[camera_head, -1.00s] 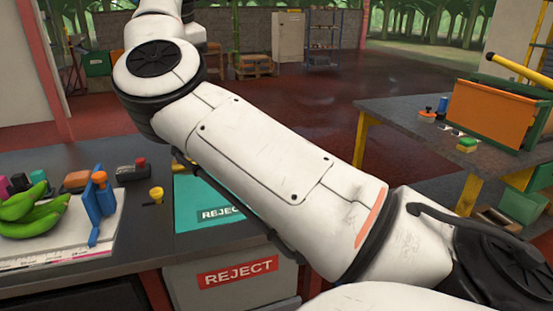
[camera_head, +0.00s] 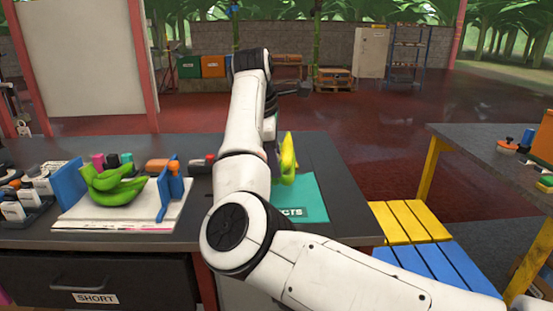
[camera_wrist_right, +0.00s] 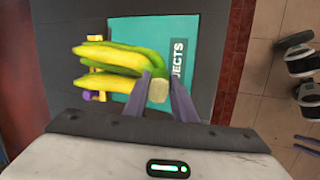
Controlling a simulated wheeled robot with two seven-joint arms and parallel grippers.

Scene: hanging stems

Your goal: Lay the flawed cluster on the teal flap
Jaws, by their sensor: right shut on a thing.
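My right gripper (camera_wrist_right: 165,92) is shut on the stem end of a yellow-green banana cluster (camera_wrist_right: 115,62). In the head view the cluster (camera_head: 288,160) hangs beside my forearm, at the teal flap (camera_head: 308,200); whether it touches the flap is unclear. My right arm hides the gripper and part of the flap there. In the wrist view the cluster lies partly across the teal flap (camera_wrist_right: 140,30) and partly past its left edge. A green banana cluster (camera_head: 115,187) rests on a white board between blue uprights, left on the bench. My left gripper is not in view.
The dark bench (camera_head: 330,165) has clear surface behind and right of the flap. A blue upright (camera_head: 168,190) and small coloured items stand left of my arm. A yellow and blue slatted surface (camera_head: 410,220) lies right of the bench, below another table.

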